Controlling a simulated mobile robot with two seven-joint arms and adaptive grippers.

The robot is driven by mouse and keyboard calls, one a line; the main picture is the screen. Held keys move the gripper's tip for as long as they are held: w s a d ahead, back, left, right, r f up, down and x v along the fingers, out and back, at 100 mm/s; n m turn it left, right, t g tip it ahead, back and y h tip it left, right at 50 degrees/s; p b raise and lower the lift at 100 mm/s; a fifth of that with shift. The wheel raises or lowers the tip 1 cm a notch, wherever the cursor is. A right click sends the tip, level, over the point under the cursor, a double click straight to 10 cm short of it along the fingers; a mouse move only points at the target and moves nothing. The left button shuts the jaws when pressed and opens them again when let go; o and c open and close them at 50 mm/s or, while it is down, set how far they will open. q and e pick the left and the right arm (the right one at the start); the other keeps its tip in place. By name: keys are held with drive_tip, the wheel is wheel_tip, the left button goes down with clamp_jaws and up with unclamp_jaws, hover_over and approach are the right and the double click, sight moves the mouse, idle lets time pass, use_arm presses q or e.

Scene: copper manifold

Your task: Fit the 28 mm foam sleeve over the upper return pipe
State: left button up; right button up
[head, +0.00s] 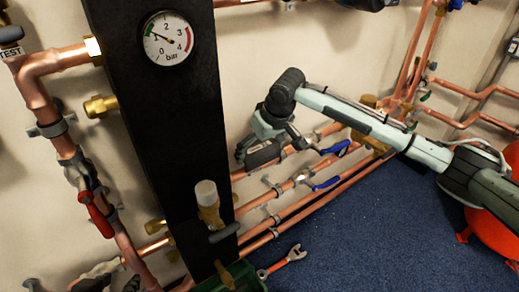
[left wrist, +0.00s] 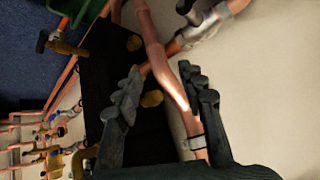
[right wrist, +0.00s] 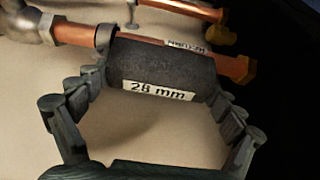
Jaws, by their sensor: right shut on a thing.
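The dark foam sleeve (right wrist: 160,72), labelled "28 mm", is held end to end between the fingers of my right gripper (right wrist: 158,95). It lies against the copper return pipe (right wrist: 236,68), whose printed label shows upside down along the sleeve's upper edge. I cannot tell whether the sleeve is around the pipe or only in front of it. In the head view the sleeve (head: 262,154) is beside the upper pipe, right of the black panel, under my right gripper (head: 266,135). My left gripper (left wrist: 165,95) is open, with a bent copper pipe (left wrist: 172,75) between its fingers in view, apparently ungripped.
A black panel (head: 160,110) with a pressure gauge (head: 168,38) stands left of the sleeve. Valves with blue handles (head: 327,183) sit on the lower pipes. A red-handled valve (head: 98,212) is at the left.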

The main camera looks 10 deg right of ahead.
drive_tip(key=shift+f+b, duration=0.25)
drive_tip(key=shift+b, duration=0.1)
drive_tip(key=shift+f, duration=1.35)
use_arm(q)
drive_tip(key=w+d+r+t+h, duration=0.1)
drive_tip(key=w+d+r+t, duration=0.1)
drive_tip(key=d+r, duration=0.1)
drive_tip(key=shift+w+d, duration=0.1)
drive_tip(key=shift+w, duration=0.25)
